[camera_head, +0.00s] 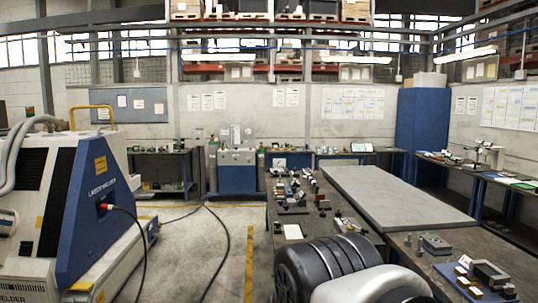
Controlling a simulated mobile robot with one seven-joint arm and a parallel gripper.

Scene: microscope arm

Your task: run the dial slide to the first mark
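I cannot pick out the dial slide or its marks at this size. A small stand with a raised arm (484,148) is on the right-hand bench, too small to tell if it is the microscope arm. Dark and grey rounded links of my own arm fill the bottom centre. My gripper does not show, so its relation to anything is hidden.
A long workbench with a grey slab (400,194) and small metal parts (290,190) lies ahead. A blue fixture plate (474,283) is at lower right. A laser welder (92,205) stands left, its cable crossing the floor. Open floor (200,230) lies between.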

